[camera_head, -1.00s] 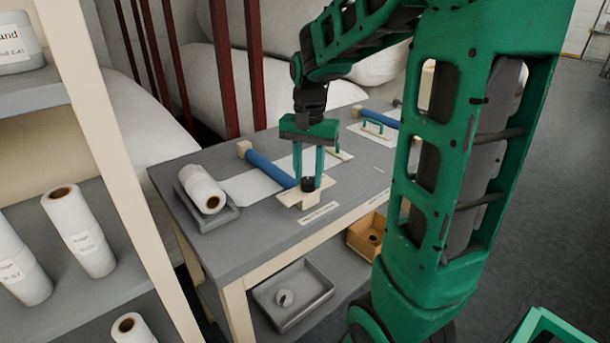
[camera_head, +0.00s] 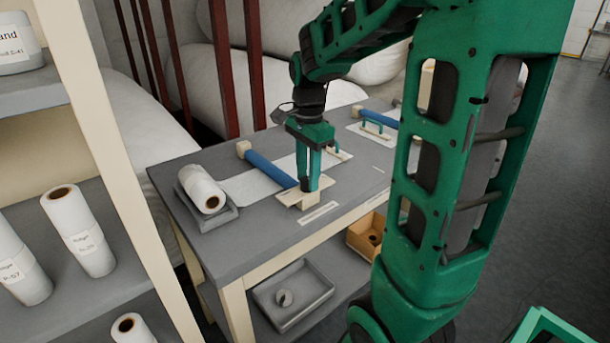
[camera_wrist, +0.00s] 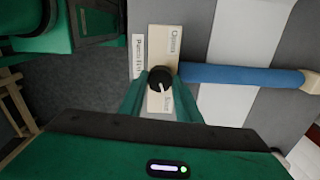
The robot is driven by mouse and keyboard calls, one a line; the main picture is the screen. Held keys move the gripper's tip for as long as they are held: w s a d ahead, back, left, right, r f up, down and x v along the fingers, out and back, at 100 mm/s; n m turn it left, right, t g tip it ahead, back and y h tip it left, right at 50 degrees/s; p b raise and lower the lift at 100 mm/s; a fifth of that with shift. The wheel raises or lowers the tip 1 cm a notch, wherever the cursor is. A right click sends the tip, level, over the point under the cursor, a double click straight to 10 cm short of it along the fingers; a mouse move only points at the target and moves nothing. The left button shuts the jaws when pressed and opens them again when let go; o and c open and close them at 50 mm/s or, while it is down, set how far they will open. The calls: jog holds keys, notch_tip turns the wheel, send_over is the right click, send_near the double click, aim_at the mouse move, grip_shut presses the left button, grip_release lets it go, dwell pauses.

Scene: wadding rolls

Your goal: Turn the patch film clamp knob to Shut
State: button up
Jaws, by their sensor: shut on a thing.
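The patch film clamp knob (camera_wrist: 158,76) is round and black with a white pointer mark. It sits on a cream plate (camera_wrist: 164,40) with "Opened" printed at the top and "Shut" at the bottom in the wrist view. The pointer mark lies toward the lower right, on the "Shut" side; its exact alignment is hard to tell. My gripper (camera_wrist: 160,88) is shut on the knob, one finger on each side. In the head view, my gripper (camera_head: 309,188) points down at the plate (camera_head: 291,198), and its fingers hide most of the knob.
A blue roller (camera_head: 270,168) lies behind the plate across a white film strip (camera_head: 250,187). A wadding roll (camera_head: 202,188) rests in a grey tray on the table's left. A second blue roller (camera_head: 380,117) is farther back. A shelf with several rolls stands at left.

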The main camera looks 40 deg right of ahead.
aim_at(306, 179)
jog(key=shift+w+a, duration=0.1)
jog(key=shift+w, duration=0.05)
jog(key=o, duration=1.1)
jog(key=shift+c, duration=0.2)
notch_tip(306, 179, up, 11)
jog(key=shift+f, duration=0.15)
